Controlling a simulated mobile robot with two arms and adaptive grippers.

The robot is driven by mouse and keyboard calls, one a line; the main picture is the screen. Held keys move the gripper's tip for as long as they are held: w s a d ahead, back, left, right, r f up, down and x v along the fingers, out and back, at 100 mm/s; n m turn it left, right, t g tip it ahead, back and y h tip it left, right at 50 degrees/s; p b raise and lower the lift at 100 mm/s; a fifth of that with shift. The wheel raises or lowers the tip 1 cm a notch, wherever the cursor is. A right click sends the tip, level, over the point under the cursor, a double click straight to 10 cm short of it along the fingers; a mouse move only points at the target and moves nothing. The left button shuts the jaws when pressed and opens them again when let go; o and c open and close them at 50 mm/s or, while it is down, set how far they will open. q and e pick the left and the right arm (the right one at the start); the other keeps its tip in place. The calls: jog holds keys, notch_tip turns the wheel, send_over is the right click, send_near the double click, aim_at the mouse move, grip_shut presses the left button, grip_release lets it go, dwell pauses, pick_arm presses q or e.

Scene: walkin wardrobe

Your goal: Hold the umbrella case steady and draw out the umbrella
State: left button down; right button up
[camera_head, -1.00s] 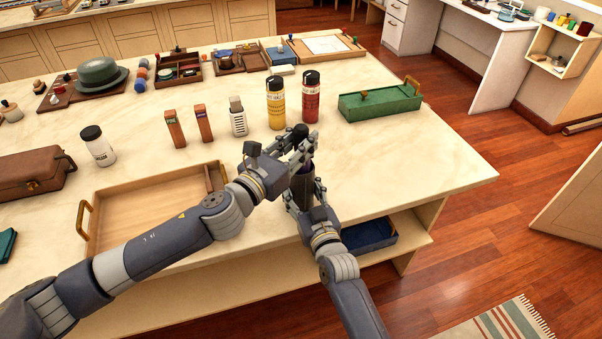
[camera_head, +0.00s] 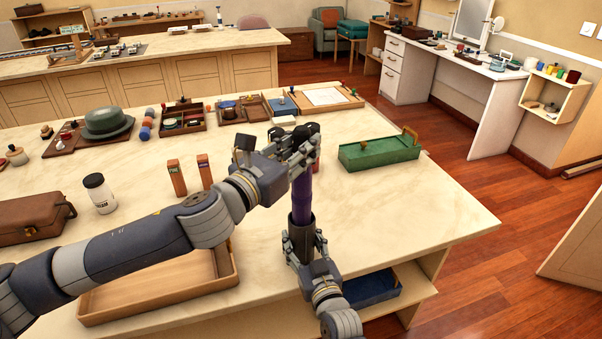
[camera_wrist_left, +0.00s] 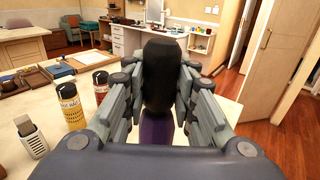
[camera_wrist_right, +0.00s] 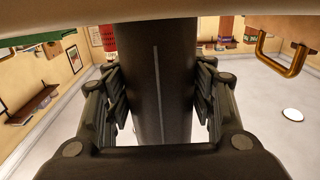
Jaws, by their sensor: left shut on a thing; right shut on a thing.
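The umbrella (camera_head: 302,193) has a purple canopy and a black handle, which shows large in the left wrist view (camera_wrist_left: 160,75). It stands upright, with a length of purple showing above the dark umbrella case (camera_head: 300,232). My left gripper (camera_head: 300,143) is shut on the black handle, at the top. My right gripper (camera_head: 302,240) is shut on the dark case below it; the case fills the middle of the right wrist view (camera_wrist_right: 155,80). The lower end of the umbrella is hidden inside the case.
A wooden tray (camera_head: 160,312) lies on the pale table at the left front. A green toolbox (camera_head: 378,155) stands to the right. In the left wrist view, a yellow canister (camera_wrist_left: 70,105) and a red canister (camera_wrist_left: 101,85) stand near my left gripper. The table's right front corner is clear.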

aim_at(301, 128)
pick_arm(q)
notch_tip(301, 128, up, 6)
jog(key=shift+r, duration=0.1)
dwell(0.4)
pick_arm(e)
jog(key=o, duration=1.2)
